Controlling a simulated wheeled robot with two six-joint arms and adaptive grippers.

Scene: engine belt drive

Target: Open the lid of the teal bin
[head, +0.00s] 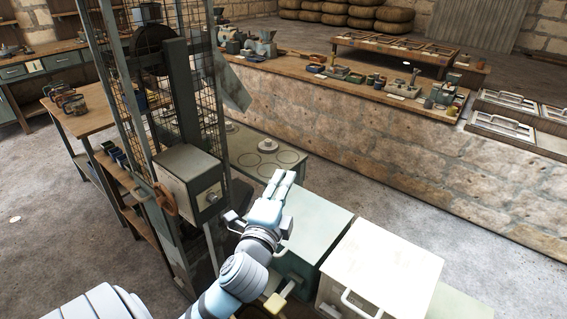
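The teal bin (318,224) stands at the lower middle, with its flat lid down. Its front is partly hidden behind my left arm. My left gripper (284,176) is over the bin's left rear part, fingers pointing away from me. The two fingers lie close together, and I see nothing between them. I cannot tell whether they are fully shut or whether they touch the lid. My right gripper is not in view.
A white bin (385,262) with a front handle stands close on the teal bin's right. A grey control box (190,180) on a caged metal frame stands on the left. Behind is a green-topped table (262,160). Bare floor (400,190) lies between the bins and the stone wall.

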